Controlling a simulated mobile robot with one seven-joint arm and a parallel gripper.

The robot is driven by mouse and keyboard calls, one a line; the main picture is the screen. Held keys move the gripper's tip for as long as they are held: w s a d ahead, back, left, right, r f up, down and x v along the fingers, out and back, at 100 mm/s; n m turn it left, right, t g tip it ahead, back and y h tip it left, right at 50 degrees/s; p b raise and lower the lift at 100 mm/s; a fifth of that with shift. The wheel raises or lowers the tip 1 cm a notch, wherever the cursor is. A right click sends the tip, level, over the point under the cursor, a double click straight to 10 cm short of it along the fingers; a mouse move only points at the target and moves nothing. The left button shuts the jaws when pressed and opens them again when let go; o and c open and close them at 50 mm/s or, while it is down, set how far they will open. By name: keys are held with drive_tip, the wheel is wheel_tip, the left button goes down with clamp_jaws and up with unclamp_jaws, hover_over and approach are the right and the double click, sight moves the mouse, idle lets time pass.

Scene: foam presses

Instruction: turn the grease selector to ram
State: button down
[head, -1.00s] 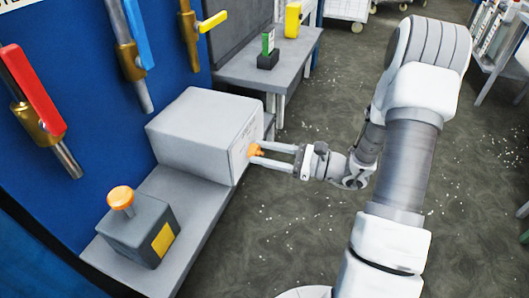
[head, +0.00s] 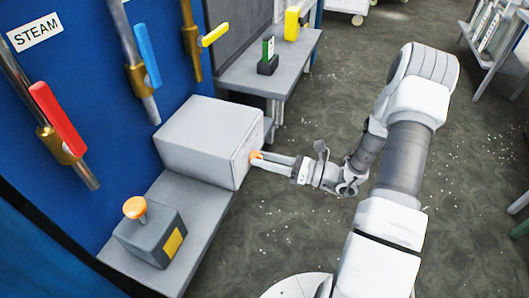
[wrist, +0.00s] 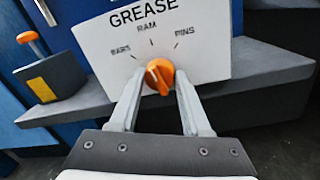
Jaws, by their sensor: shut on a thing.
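The grease selector is an orange knob (wrist: 159,76) on the front of a light grey box (head: 208,138). In the wrist view its white panel (wrist: 105,45) reads GREASE, with BARS at left, RAM at the top and PINS at right. The knob's pale mark seems to point up and a little left, between the BARS and RAM ticks; I cannot tell exactly. My gripper (wrist: 160,84) is shut on the knob, one finger at each side. In the head view my gripper (head: 262,160) reaches the knob from the right and hides part of it.
The box stands on a grey ledge (head: 205,200). A dark box with an orange button (head: 135,208) and yellow label stands nearer on that ledge. Red (head: 57,118) and blue (head: 147,57) valve handles are on the blue wall. The floor (head: 290,220) around my arm is clear.

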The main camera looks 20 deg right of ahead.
drive_tip(key=shift+m+p, duration=0.7)
drive_tip(key=shift+m, duration=0.3)
drive_tip(key=shift+f, duration=0.1)
drive_tip(key=shift+c, duration=1.8)
unclamp_jaws()
drive_tip(key=v, duration=1.7)
drive_tip(key=shift+s+d, duration=0.15)
drive_tip(key=shift+f, duration=0.1)
